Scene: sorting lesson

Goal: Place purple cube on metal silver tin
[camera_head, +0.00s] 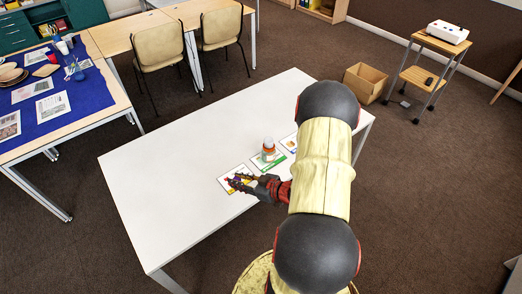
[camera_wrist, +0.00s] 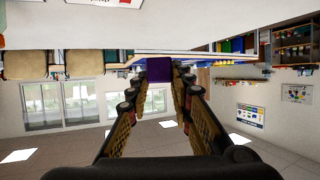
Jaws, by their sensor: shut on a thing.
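My gripper (camera_head: 240,182) is over the left card on the white table (camera_head: 170,180). In the wrist view my gripper (camera_wrist: 160,82) has its two fingers on either side of the purple cube (camera_wrist: 159,67), which sits between the fingertips. In the head view the cube is mostly hidden by the fingers. A small upright container (camera_head: 268,152) with a greyish lower part and a white and orange-red top stands on the middle card, up and right of my gripper. I cannot tell if it is the silver tin alone or with something on it.
The left card (camera_head: 224,182), middle card (camera_head: 279,161) and right card (camera_head: 289,143) lie in a row near the table's right side. The table's left half is bare. Chairs (camera_head: 160,58), a cardboard box (camera_head: 365,80) and a trolley (camera_head: 434,62) stand beyond it.

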